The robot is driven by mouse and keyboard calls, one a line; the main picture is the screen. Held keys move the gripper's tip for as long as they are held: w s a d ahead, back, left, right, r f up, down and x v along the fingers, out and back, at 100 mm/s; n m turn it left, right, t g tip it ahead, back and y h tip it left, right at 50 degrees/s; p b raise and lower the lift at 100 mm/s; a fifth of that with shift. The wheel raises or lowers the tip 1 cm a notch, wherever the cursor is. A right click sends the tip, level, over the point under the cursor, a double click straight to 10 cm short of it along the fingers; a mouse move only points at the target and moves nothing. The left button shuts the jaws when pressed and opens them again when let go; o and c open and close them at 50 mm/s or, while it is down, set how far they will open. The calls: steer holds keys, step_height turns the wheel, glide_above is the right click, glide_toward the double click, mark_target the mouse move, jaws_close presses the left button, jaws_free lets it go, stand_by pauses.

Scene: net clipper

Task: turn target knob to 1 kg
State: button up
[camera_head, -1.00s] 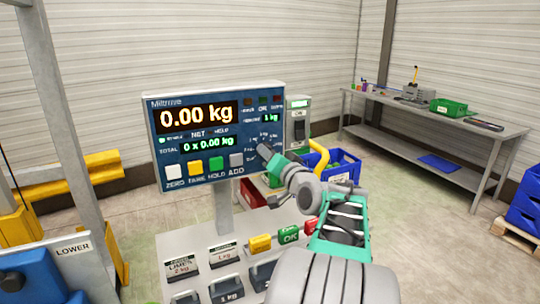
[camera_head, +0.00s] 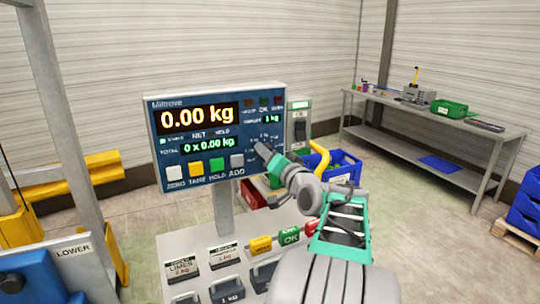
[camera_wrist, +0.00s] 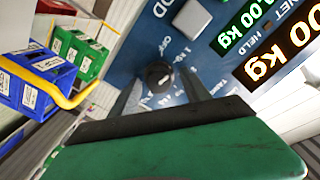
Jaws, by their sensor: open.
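The scale's blue indicator panel (camera_head: 170,150) stands on a post in the head view, showing 0.00 kg and 0 x 0.00 kg, with a small green 1 kg readout at its right. The target knob (camera_wrist: 158,75) is a round black knob with a pale pointer mark, seen in the wrist view with printed labels around it. My gripper (camera_wrist: 155,90) is open, its two grey fingers reaching toward the panel on either side of the knob. I cannot tell whether they touch it. In the head view my gripper (camera_head: 264,151) covers the knob at the panel's lower right.
White, yellow, green and grey buttons (camera_head: 217,165) line the panel's lower edge. Below are weights (camera_head: 228,290) and a green OK block (camera_head: 289,236). Blue bins (camera_head: 343,168) stand behind my arm. A workbench (camera_head: 440,120) stands at the back right.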

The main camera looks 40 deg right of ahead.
steer(key=b+v, duration=0.2)
steer(key=v, duration=0.5)
steer(key=shift+s, duration=0.4)
steer(key=shift+a, duration=0.2)
